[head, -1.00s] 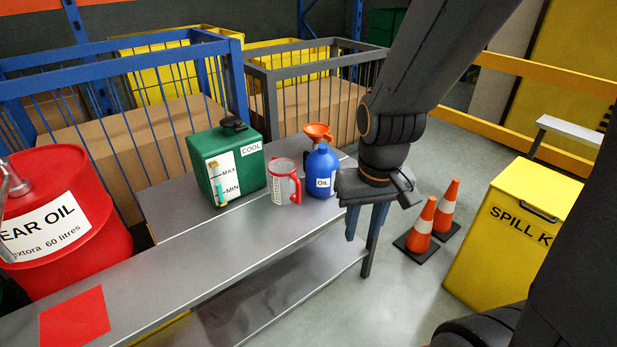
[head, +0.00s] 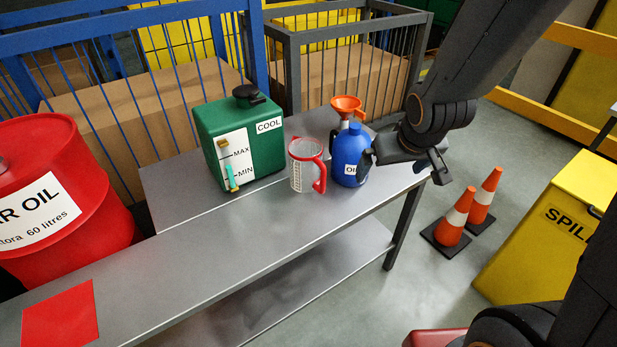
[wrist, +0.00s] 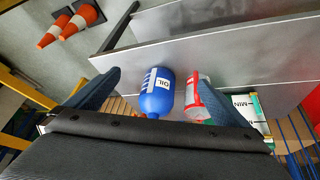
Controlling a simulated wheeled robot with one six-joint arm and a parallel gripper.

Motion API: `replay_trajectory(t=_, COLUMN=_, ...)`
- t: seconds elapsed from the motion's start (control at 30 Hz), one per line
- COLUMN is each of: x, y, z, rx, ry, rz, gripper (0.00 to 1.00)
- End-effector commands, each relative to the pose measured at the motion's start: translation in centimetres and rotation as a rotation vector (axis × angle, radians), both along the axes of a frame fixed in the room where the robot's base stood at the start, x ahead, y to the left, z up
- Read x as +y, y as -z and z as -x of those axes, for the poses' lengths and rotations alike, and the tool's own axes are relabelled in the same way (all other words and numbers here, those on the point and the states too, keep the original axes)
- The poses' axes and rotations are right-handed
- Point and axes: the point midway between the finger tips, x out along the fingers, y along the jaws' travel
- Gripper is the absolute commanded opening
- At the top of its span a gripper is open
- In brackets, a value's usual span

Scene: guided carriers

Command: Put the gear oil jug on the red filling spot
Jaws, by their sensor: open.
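A clear measuring jug (head: 304,172) with a red rim and red handle stands upright on the grey bench (head: 225,225), between the green coolant container and the blue bottle. The red filling spot (head: 61,315) is a flat red square on the bench at lower left. My gripper (head: 405,165) is open and empty at the bench's right end, beside the blue OIL bottle (head: 349,158). In the wrist view the bottle (wrist: 157,95) shows between the fingers. The jug (wrist: 195,98) is partly hidden by the right finger there.
A red gear oil drum (head: 60,185) stands at the left. The green coolant container (head: 232,142) and an orange funnel (head: 346,103) stand near the jug. Cages stand behind the bench. Traffic cones (head: 455,215) and a yellow spill kit box (head: 535,240) are at the right. The front bench top is clear.

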Motion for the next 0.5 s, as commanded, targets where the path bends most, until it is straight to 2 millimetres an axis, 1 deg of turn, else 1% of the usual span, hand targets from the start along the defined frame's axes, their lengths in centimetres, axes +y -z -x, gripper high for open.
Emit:
replay_trajectory(t=0.03, x=1.0, y=2.6, z=-2.7, rx=-0.068, ry=-0.045, rz=-0.007, gripper=1.00)
replay_trajectory(t=0.1, x=2.7, y=4.2, z=-5.8, rx=-0.174, ry=-0.111, rz=-0.030, gripper=1.00)
replay_trajectory(t=0.17, x=4.4, y=5.3, z=-8.1, rx=-0.261, ry=-0.169, rz=-0.059, gripper=1.00)
replay_trajectory(t=0.2, x=5.6, y=5.9, z=-9.4, rx=-0.315, ry=-0.207, rz=-0.082, gripper=1.00)
replay_trajectory(t=0.3, x=8.7, y=7.1, z=-11.9, rx=-0.436, ry=-0.295, rz=-0.149, gripper=1.00)
replay_trajectory(t=0.33, x=9.6, y=7.3, z=-12.4, rx=-0.467, ry=-0.318, rz=-0.171, gripper=1.00)
replay_trajectory(t=0.4, x=11.3, y=7.6, z=-13.2, rx=-0.528, ry=-0.364, rz=-0.217, gripper=1.00)
replay_trajectory(t=0.5, x=13.2, y=7.8, z=-13.8, rx=-0.587, ry=-0.411, rz=-0.270, gripper=1.00)
